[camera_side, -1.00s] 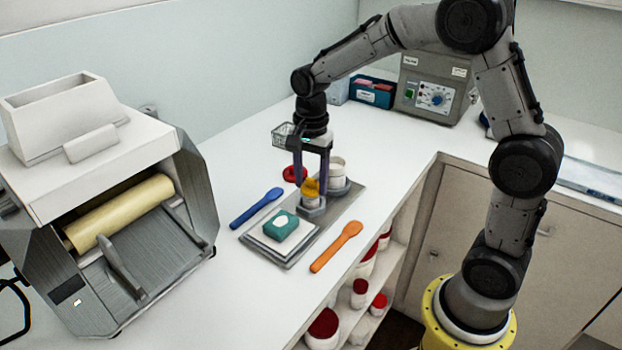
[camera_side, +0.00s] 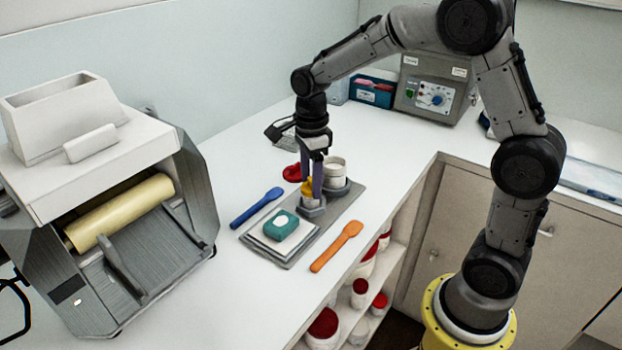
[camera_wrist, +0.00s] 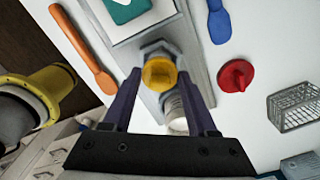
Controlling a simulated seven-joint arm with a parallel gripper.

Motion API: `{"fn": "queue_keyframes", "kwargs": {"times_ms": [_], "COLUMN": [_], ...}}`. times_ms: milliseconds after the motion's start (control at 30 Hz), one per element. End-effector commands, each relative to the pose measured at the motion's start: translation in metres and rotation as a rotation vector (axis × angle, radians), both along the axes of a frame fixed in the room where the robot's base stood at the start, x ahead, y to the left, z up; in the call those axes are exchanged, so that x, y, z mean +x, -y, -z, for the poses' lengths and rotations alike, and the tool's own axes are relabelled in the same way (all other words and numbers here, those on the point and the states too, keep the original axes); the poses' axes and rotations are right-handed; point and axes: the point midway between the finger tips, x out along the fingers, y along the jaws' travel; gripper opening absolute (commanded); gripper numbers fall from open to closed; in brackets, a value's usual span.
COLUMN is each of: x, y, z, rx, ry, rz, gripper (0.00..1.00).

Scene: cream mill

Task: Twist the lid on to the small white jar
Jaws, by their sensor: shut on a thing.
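The small white jar (camera_side: 313,201) stands upright in a grey hex holder on the grey board (camera_side: 275,258). A yellow lid (camera_side: 308,187) sits at its top; it also shows in the wrist view (camera_wrist: 159,74), where it covers the jar's mouth. My gripper (camera_side: 312,189) points straight down, its two purple fingers on either side of the lid. In the wrist view my gripper (camera_wrist: 160,76) is shut on the lid. One finger partly hides lid and jar in the side view. I cannot tell how far the lid is threaded.
A larger, lidless white jar (camera_side: 334,167) stands close behind. A red lid (camera_side: 292,173) lies beside the board. A blue spatula (camera_side: 256,208) and an orange spatula (camera_side: 336,246) flank the board. A teal block (camera_side: 281,222) sits at its front. A wire basket (camera_wrist: 294,105) lies farther off.

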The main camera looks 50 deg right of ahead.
Motion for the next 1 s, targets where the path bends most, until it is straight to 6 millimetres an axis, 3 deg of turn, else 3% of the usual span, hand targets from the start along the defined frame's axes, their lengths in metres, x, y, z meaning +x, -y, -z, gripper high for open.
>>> {"fn": "queue_keyframes", "kwargs": {"times_ms": [200, 567, 1000], "x": [-0.0008, -0.0009, -0.0008], "y": [0.0, 0.0, 0.0], "z": [0.0014, 0.0015, 0.0022], "rx": [0.0, 0.001, 0.0], "ry": [-0.004, -0.005, -0.005], "rz": [0.191, 0.22, 0.642], "gripper": [0.07, 0.07, 0.07]}}
